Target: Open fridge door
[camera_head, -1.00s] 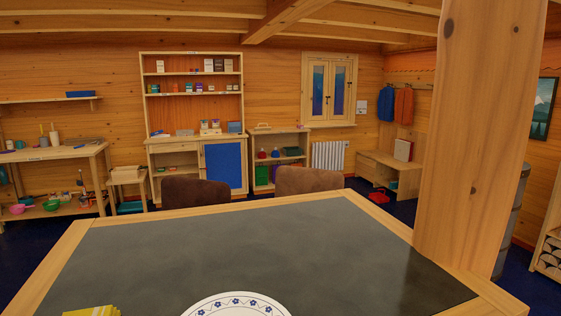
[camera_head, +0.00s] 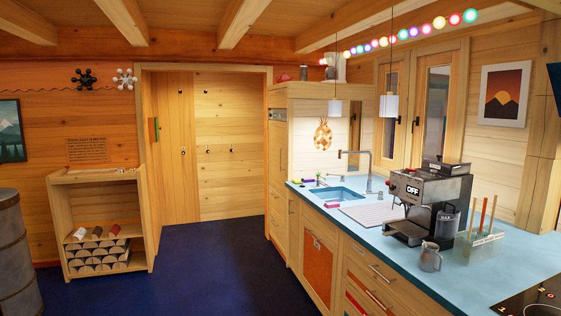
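No door that I can clearly tell as a fridge door shows in the head view. A tall wooden cabinet (camera_head: 277,160) stands at the far end of the kitchen counter, its front edge-on to me; I cannot tell whether it is the fridge. Neither of my grippers is in view.
The blue counter (camera_head: 385,236) runs along the right, with a sink (camera_head: 340,193), a coffee machine (camera_head: 432,203), a metal jug (camera_head: 430,257) and a hob (camera_head: 535,300). A log shelf (camera_head: 100,226) and a grey barrel (camera_head: 15,255) stand left. The dark blue floor (camera_head: 215,265) between is clear.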

